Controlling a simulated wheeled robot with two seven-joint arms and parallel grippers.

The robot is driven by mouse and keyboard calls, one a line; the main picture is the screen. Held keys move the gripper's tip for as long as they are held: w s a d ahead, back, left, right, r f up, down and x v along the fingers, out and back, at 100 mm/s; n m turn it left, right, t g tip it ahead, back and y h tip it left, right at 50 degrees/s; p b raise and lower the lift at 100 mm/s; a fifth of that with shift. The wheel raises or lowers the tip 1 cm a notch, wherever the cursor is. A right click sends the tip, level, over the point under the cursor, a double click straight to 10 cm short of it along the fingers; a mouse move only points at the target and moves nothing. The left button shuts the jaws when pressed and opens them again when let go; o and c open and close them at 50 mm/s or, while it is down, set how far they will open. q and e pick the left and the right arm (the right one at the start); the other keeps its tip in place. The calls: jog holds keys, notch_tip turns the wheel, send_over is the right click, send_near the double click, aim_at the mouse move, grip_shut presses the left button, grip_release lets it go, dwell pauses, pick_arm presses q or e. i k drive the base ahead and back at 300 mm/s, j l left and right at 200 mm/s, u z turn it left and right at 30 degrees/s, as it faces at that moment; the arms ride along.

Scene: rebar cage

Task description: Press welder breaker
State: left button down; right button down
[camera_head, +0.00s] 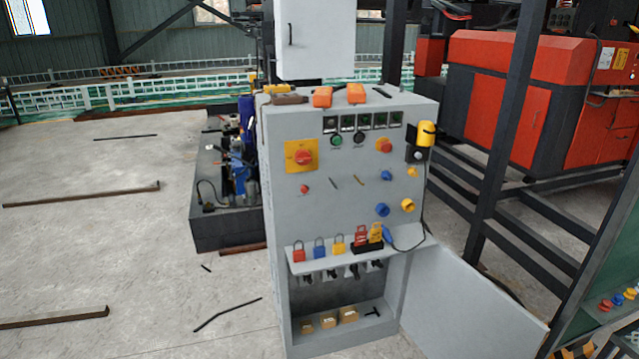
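A grey control cabinet (340,215) stands in the middle of the head view. On its front are a red rotary switch (302,157) on a yellow plate, a green button (336,141), a black button (359,138) and a small red button (305,189). Blue, yellow and red knobs or plugs sit on the right half. A row of small black devices (352,271) hangs below the padlock shelf. The labels are too small to read, so I cannot tell which part is the welder breaker. Neither of my grippers is in view.
A shelf (298,267) holds red, blue and yellow padlocks (319,249). Orange items (355,93) lie on the cabinet top. An open door panel (470,305) juts out at lower right. Dark posts and a red machine (515,85) stand right. Bars lie on the left floor.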

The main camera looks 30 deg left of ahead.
aim_at(355, 274)
jog(key=i+l+u, duration=0.1)
jog(key=i+u, duration=0.35)
jog(key=i+l+u, duration=0.3)
jog(key=i+u, duration=0.15)
jog(key=i, duration=0.15)
jog(key=i+l, duration=0.3)
jog(key=i, duration=0.15)
jog(key=j+z, duration=0.25)
jog(key=z, duration=0.15)
jog(key=j+z, duration=0.2)
jog(key=z, duration=0.2)
jog(key=j+z, duration=0.25)
jog(key=z, duration=0.15)
jog(key=k+j+z, duration=0.25)
jog(key=k+j, duration=0.15)
jog(key=j, duration=0.35)
jog(key=k+j+z, duration=0.25)
jog(key=k+j, duration=0.2)
jog(key=j, duration=0.2)
jog(key=k+j+z, duration=0.25)
jog(key=k+j, duration=0.25)
jog(key=j, duration=0.1)
